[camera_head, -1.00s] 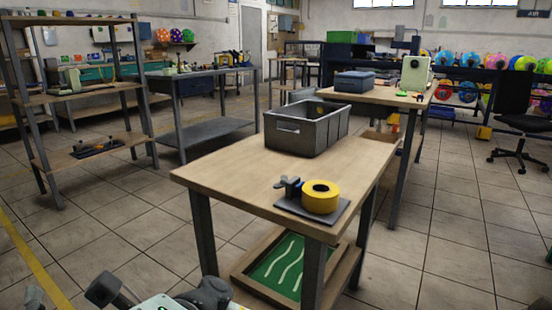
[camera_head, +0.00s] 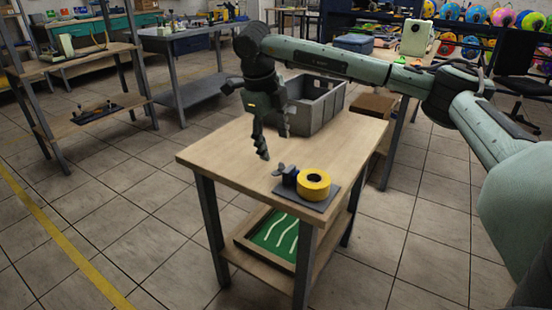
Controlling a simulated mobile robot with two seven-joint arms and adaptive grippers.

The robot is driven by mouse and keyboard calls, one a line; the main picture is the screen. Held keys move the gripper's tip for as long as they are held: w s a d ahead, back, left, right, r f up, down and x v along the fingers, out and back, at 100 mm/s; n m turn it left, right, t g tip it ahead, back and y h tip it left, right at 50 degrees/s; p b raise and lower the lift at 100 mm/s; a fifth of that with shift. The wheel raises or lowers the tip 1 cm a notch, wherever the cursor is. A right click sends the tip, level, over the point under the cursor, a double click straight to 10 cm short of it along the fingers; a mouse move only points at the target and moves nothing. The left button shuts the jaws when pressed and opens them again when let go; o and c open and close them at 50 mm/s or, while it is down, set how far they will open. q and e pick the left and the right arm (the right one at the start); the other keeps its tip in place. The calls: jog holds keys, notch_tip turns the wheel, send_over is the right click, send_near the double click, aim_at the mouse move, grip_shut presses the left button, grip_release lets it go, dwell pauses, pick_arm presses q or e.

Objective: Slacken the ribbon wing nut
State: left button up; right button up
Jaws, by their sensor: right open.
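A yellow ribbon roll (camera_head: 314,183) lies on a dark flat base plate (camera_head: 322,204) near the front right of the wooden table. A small dark clamp block with a wing nut (camera_head: 279,170) stands at the roll's left side; the wing nut's detail is too small to make out. My right arm reaches in from the right, and its gripper (camera_head: 275,146) points down above the table, behind and left of the wing nut. It is open, empty and apart from the ribbon holder. My left gripper does not show.
A grey crate (camera_head: 325,101) stands at the table's back, partly behind my right gripper. A tray with a green mat (camera_head: 276,240) is on the shelf below. The table's left front (camera_head: 225,150) is clear. Shelving (camera_head: 98,52) stands at the left.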

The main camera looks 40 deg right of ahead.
aim_at(279, 169)
jog(key=x, duration=0.7)
jog(key=shift+f, duration=0.4)
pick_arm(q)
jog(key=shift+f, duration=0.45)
pick_arm(e)
jog(key=shift+c, duration=0.3)
